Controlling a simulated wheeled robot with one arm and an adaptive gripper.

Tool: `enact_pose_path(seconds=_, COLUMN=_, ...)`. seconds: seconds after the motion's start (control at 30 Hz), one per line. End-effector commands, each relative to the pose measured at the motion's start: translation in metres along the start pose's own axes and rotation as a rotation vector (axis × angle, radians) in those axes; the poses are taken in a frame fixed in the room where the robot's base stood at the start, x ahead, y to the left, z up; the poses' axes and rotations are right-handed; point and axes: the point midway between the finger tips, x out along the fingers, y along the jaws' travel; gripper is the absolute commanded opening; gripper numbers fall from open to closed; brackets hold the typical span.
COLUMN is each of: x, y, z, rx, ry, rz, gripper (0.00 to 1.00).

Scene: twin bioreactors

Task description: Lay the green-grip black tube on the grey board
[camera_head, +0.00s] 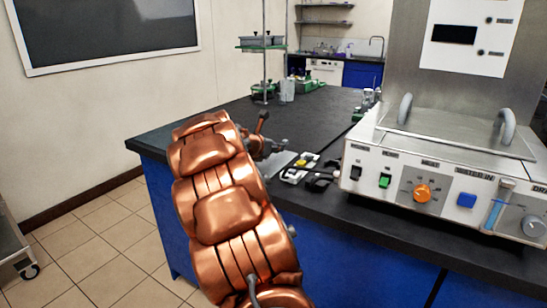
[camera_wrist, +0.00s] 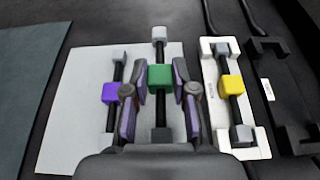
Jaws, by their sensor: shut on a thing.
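The green-grip black tube (camera_wrist: 160,108) is between the two fingers of my gripper (camera_wrist: 161,78) in the wrist view. The gripper is shut on its green grip, and the tube points away from me with a grey cap at its far end. Below it is the light grey board (camera_wrist: 78,75), which also shows in the head view (camera_head: 283,158). I cannot tell whether the tube touches the board. A purple-grip black tube (camera_wrist: 111,92) lies on the board left of my gripper. In the head view my arm hides most of the gripper and the held tube.
A yellow-grip black tube (camera_wrist: 232,87) sits in a white holder (camera_wrist: 211,75) right of the board. An empty black holder (camera_wrist: 282,100) is further right. A dark grey-green sheet (camera_wrist: 25,85) lies at the left. A large steel device (camera_head: 440,160) stands on the black bench.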

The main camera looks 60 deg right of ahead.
Motion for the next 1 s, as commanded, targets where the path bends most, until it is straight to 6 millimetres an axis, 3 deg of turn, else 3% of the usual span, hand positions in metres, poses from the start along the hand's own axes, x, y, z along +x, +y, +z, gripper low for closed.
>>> enact_pose_path(seconds=0.13, x=0.003, y=0.001, z=-0.005, rx=-0.002, ry=-0.001, rz=-0.001, gripper=0.0)
enact_pose_path(seconds=0.4, x=0.015, y=0.001, z=-0.033, rx=-0.004, ry=0.0, rz=-0.003, gripper=0.0)
enact_pose_path(seconds=0.8, x=0.016, y=0.001, z=-0.036, rx=-0.002, ry=-0.001, rz=-0.002, gripper=0.0)
enact_pose_path(seconds=0.83, x=0.016, y=0.001, z=-0.035, rx=-0.001, ry=-0.001, rz=-0.001, gripper=0.29)
enact_pose_path(seconds=1.0, x=0.015, y=0.001, z=-0.035, rx=-0.001, ry=-0.001, rz=-0.001, gripper=0.47)
